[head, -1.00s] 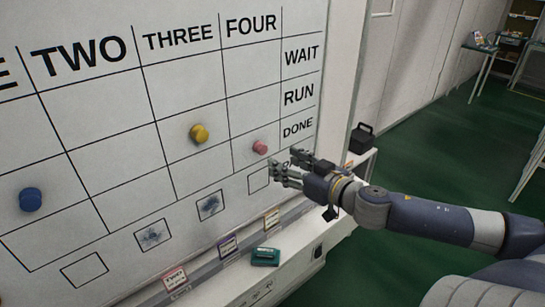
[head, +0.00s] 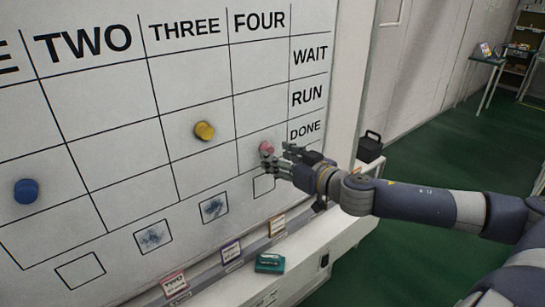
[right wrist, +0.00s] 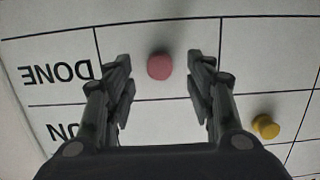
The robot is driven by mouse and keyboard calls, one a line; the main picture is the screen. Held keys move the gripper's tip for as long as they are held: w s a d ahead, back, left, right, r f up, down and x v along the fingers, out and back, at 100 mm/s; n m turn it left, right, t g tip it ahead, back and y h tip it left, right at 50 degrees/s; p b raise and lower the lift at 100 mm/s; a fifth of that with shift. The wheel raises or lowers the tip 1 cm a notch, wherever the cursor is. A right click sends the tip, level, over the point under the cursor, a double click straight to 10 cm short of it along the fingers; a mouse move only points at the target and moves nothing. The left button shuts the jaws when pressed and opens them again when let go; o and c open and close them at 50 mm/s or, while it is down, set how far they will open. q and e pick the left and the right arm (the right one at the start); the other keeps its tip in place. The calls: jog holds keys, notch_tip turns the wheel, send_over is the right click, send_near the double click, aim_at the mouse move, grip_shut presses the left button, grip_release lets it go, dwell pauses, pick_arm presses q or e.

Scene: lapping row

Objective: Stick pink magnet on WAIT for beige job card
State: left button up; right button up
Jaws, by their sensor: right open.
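The pink magnet (head: 266,148) is on the whiteboard (head: 190,80), in the FOUR column and DONE row. My right gripper (head: 274,155) is open at the board, its fingers beside the magnet. In the right wrist view the pink magnet (right wrist: 160,66) lies between the two spread fingertips (right wrist: 162,72), with a gap on each side. The WAIT label (head: 310,55) is at the top right of the grid. A pale card with an orange edge (head: 277,224) stands on the ledge; its beige colour and writing are unclear. My left gripper is not in view.
A yellow magnet (head: 204,130) is under THREE in the RUN row, and a blue magnet (head: 27,191) is at the far left. Purple-edged (head: 231,251) and red-edged (head: 174,284) cards stand on the ledge, near a green object (head: 270,263). A black box (head: 370,146) is at the ledge's far end.

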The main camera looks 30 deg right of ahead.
aim_at(270, 152)
jog(key=shift+w, duration=0.2)
jog(key=shift+w+r, duration=0.1)
jog(key=shift+w, duration=0.05)
jog(key=shift+w+d+p, duration=0.15)
jog(key=shift+w+p, duration=0.35)
jog(key=shift+w, duration=0.05)
jog(key=shift+w+a+f+p, duration=0.15)
jog(key=shift+w+p, duration=0.05)
jog(key=shift+w, duration=0.15)
jog(key=shift+w+a+f+p, duration=0.1)
jog(key=shift+w+f+p, duration=0.05)
jog(key=shift+w, duration=0.2)
jog(key=shift+c, duration=0.4)
